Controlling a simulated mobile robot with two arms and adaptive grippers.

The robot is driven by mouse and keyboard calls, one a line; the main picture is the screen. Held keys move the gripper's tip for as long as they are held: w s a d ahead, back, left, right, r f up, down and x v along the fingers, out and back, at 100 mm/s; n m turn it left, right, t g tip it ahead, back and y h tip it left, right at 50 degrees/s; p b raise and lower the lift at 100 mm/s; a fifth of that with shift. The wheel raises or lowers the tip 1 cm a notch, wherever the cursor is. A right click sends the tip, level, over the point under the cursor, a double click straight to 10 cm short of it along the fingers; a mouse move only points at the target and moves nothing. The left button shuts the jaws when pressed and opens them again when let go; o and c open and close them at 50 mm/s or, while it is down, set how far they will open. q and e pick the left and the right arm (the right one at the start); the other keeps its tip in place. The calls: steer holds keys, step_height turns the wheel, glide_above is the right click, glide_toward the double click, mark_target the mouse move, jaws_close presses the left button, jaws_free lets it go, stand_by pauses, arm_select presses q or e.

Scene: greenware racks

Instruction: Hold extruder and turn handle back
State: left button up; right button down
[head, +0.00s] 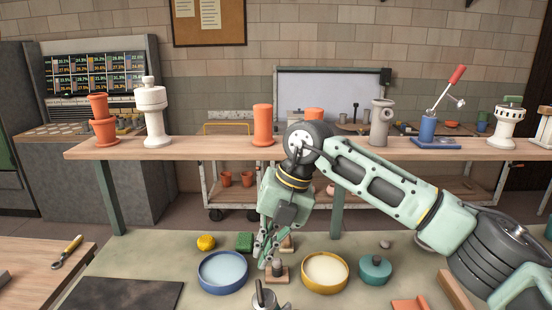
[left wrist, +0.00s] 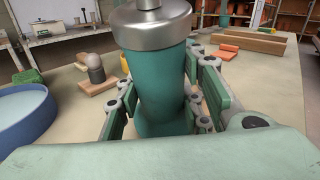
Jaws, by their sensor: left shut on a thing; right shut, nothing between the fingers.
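A teal cylinder with a metal cap (left wrist: 158,75), which looks like the extruder, stands upright between the fingers of my left gripper (left wrist: 165,115) in the left wrist view. The fingers are shut on its sides. In the head view a grey metal top with a thin upright pin (head: 265,297) shows at the bottom edge; it may be the same extruder. Its lower part is out of frame, and no handle is clear. My right gripper (head: 263,254) points down above the table, shut and empty, behind that metal top and apart from it.
On the table (head: 215,247) are a blue bowl (head: 223,287), a yellow-rimmed bowl (head: 325,289), a teal lidded pot (head: 375,270), a yellow sponge (head: 206,242) and a small wooden block with a knob (head: 277,272). A shelf (head: 210,149) with pots and a red-handled blue tool (head: 428,128) stands behind.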

mark_target(261, 295)
arm_select(q)
steer(key=o, duration=1.4)
steer(key=shift+r, duration=0.1)
steer(key=shift+a, duration=0.1)
steer(key=shift+s+a, duration=0.4)
steer(key=b+v, duration=0.1)
steer(key=v, duration=0.4)
steer(key=shift+s+a+b, duration=0.3)
steer(key=shift+b, duration=0.1)
steer(key=shift+v, duration=0.95)
arm_select(e)
steer(key=shift+f, duration=1.2)
